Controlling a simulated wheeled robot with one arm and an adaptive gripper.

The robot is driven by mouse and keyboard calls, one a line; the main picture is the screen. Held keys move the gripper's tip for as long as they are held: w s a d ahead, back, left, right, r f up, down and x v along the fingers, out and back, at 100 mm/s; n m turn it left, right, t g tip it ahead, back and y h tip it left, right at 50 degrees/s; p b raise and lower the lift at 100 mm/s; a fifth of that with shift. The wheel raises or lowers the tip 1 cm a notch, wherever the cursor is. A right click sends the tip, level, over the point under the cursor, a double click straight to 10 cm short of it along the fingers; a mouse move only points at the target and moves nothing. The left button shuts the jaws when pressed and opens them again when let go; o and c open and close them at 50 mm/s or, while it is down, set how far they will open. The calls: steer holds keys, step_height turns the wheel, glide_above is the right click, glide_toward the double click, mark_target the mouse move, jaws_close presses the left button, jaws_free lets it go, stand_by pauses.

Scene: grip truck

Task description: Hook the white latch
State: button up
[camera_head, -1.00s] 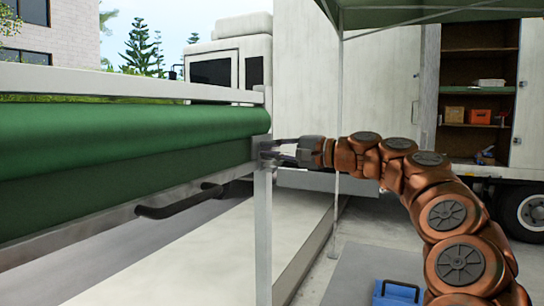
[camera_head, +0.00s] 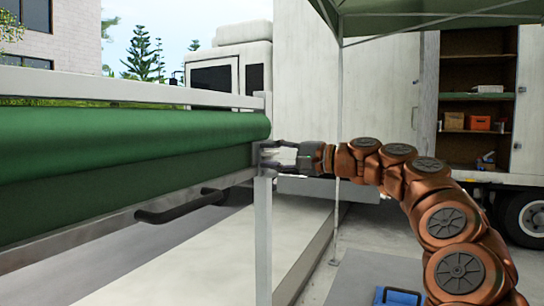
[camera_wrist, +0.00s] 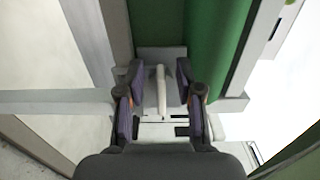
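The white latch (camera_wrist: 161,90) is a narrow upright bar on a grey plate at the end of the rack in the wrist view. My gripper (camera_wrist: 160,72) is open, with one dark finger on each side of the latch. Small gaps show between the latch and both fingers. In the head view my gripper (camera_head: 268,154) reaches left to the rack's corner post, below the end of the green roll. A small pale piece shows between its fingers, too small to make out clearly.
The green roll (camera_head: 130,135) lies along the metal rack, whose post (camera_head: 263,235) stands by my gripper. A black handle (camera_head: 185,207) sticks out below the roll. A blue case (camera_head: 398,297) is on the ground. A truck with open shelves (camera_head: 475,115) stands behind.

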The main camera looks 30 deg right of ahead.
steer(key=v, duration=1.2)
stand_by(0.7)
